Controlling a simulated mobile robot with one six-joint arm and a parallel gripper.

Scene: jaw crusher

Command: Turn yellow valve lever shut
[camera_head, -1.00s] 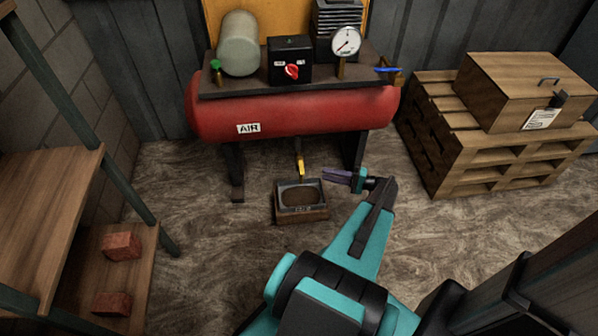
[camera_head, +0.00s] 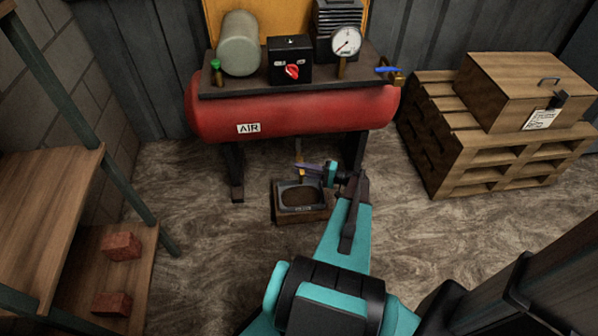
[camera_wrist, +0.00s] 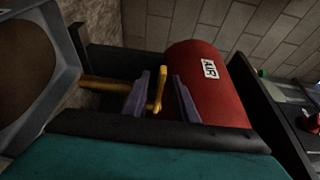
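The yellow valve lever (camera_wrist: 160,92) shows in the wrist view at the end of a brass pipe (camera_wrist: 100,82) that comes from under the red air tank (camera_wrist: 207,82). My gripper (camera_wrist: 161,97) is open, with one purple finger on each side of the lever in the picture. I see gaps between the lever and both fingers. In the head view my gripper (camera_head: 308,167) is below the tank (camera_head: 290,115) and above the tray's back edge; there it hides most of the lever.
A drain tray (camera_head: 300,212) sits on the floor under the valve. The tank's dark legs (camera_head: 236,175) stand either side. A pallet stack (camera_head: 480,165) with a wooden box is at the right, and shelves with bricks (camera_head: 122,246) at the left. A blue-handled valve (camera_head: 388,70) is above.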

